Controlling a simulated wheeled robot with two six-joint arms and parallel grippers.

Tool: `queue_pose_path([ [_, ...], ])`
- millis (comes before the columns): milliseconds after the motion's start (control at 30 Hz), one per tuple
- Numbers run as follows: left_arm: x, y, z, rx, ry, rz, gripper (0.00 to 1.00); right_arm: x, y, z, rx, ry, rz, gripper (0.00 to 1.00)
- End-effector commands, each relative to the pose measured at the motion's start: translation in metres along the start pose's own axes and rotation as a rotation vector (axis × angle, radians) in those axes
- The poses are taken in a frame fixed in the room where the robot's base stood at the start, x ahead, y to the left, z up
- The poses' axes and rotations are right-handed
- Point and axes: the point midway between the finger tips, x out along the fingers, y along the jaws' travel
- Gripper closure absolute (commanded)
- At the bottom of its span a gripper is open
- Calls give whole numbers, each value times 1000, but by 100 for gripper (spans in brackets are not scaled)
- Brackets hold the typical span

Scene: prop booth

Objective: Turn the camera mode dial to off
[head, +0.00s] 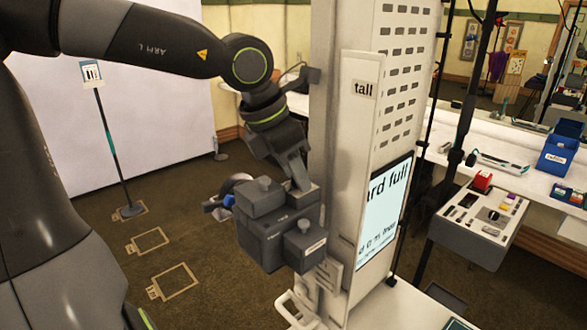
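A dark grey boxy unit (262,240), which looks like the camera, sits against the left side of a tall white column (360,150). It has a raised block (262,197) on top, a round grey and blue part (228,198) at its left, and a smaller box (304,246) with a white tag at its right. My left arm reaches down to it from above, and my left gripper (301,192) is close against it. The fingertips are not clear, and contact cannot be told. I cannot tell the mode dial or its setting. My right gripper is out of view.
A lit screen (384,215) shows "card full" in part on the column. A console (480,228) with small controls stands at right, before a white counter (510,165) with a blue bin (558,155). Taped marks lie on open floor (200,245) at left.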

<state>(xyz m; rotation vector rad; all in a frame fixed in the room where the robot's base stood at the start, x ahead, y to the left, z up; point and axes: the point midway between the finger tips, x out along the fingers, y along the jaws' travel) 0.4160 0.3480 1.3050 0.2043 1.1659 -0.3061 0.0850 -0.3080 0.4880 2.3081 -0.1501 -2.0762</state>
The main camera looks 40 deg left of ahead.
Motion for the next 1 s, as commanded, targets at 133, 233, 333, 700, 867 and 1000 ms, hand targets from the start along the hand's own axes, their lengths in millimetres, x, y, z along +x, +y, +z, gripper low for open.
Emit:
queue_pose_path([
  [133,0,0,0,0,0,0,85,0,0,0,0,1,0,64],
  [233,0,0,0,0,0,0,98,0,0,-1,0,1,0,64],
  [333,0,0,0,-2,0,1,100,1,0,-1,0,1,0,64],
  [700,4,-1,-1,-169,-1,76,100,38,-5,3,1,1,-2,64],
  [867,-4,-1,3,-269,4,117,100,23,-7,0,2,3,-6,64],
  [1000,-5,-2,3,-314,7,136,100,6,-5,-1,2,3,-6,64],
])
